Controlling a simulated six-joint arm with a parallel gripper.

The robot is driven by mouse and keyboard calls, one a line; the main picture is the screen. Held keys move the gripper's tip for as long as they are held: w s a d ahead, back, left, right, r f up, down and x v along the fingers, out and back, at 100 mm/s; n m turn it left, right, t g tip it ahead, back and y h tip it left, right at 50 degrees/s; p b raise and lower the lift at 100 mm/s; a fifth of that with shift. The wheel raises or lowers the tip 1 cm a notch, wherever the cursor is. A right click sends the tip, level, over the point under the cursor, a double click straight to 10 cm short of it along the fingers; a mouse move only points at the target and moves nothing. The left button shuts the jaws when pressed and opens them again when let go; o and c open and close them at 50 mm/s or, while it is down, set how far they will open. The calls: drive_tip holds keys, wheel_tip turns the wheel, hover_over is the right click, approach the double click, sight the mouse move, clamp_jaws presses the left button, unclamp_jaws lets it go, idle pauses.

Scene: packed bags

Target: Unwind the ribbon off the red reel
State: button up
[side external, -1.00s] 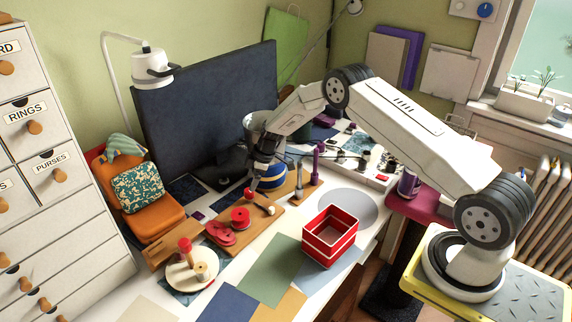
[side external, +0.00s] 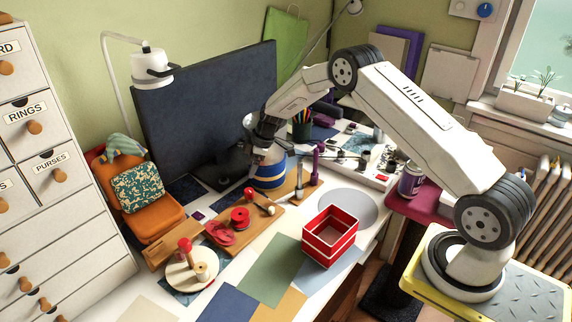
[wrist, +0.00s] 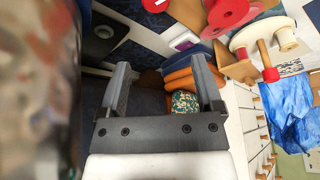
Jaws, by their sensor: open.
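The red reel (side external: 240,217) stands on a wooden board on the desk in the side view. A flat red piece (side external: 221,234) lies beside it, and I cannot tell whether that is loose ribbon. Red round pieces (wrist: 230,12) show at the top of the wrist view, where I cannot tell which is the reel. My gripper (side external: 258,152) is above and behind the board, apart from the reel, near the blue-striped pot. In the wrist view, my gripper (wrist: 163,78) has its two fingers spread with nothing held between them.
A red-tipped post (side external: 249,191) and a pale knob stand on the board. A cream disc (side external: 190,274) with a spool and red-topped peg sits in front. The red box (side external: 329,238) stands right. The striped pot (side external: 269,172) and dark panel (side external: 205,110) are close to my gripper.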

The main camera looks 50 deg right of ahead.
sight(249, 194)
drive_tip(key=s+a+f+m+t+y, duration=0.1)
drive_tip(key=m, duration=0.6)
drive_tip(key=s+a+f+m+t+y, duration=0.1)
drive_tip(key=f+m+y, duration=0.1)
drive_tip(key=m, duration=0.5)
drive_tip(key=s+a+f+m+t+y, duration=0.1)
drive_tip(key=s+f+m+y, duration=0.1)
drive_tip(key=m, duration=0.6)
drive_tip(key=shift+a+t, duration=0.2)
drive_tip(key=shift+t, duration=0.2)
drive_tip(key=m, duration=0.1)
drive_tip(key=m+t, duration=0.1)
drive_tip(key=m, duration=0.3)
drive_tip(key=shift+s+d+f+t, duration=0.15)
drive_tip(key=shift+d+f+t, duration=0.15)
drive_tip(key=shift+f, duration=0.05)
drive_tip(key=d+m+t, duration=0.1)
drive_tip(key=m, duration=0.2)
drive_tip(key=d+f+m+t+h, duration=0.1)
drive_tip(key=m, duration=0.3)
drive_tip(key=d+m+t+h, duration=0.1)
drive_tip(key=m, duration=0.2)
drive_tip(key=shift+s+f, duration=0.25)
drive_tip(key=shift+s, duration=0.15)
drive_tip(key=m, duration=0.1)
drive_tip(key=d+m, duration=0.1)
drive_tip(key=m+t+h, duration=0.1)
drive_tip(key=m, duration=0.1)
drive_tip(key=shift+s+d+f, duration=0.25)
drive_tip(key=shift+d+f, duration=0.05)
